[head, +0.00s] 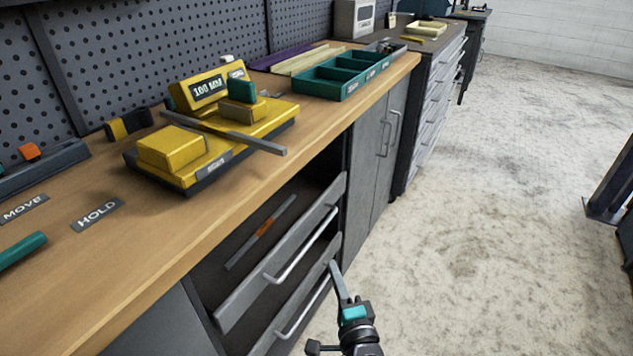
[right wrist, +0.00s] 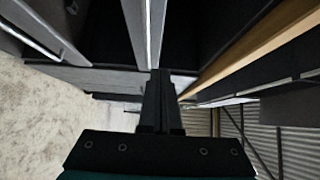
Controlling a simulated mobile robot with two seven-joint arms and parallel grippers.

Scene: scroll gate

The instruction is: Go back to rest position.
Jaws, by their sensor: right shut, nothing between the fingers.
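My right gripper (head: 336,272) is shut and empty at the bottom of the head view. It hangs in front of the drawer cabinet, close to the lower drawer's front; I cannot tell whether it touches. Its closed fingers also show in the right wrist view (right wrist: 160,105), pointing at the drawers. The upper drawer (head: 280,268) is pulled out. A grey rod with an orange-brown band (head: 262,231) lies in it. My left gripper is not in view.
The wooden workbench (head: 75,275) carries a yellow fixture (head: 265,128) with a grey bar on it. A green divided tray (head: 348,77) stands farther back. The open drawer and its handle (head: 302,248) stick out near my right gripper. The floor (head: 480,230) to the right is clear.

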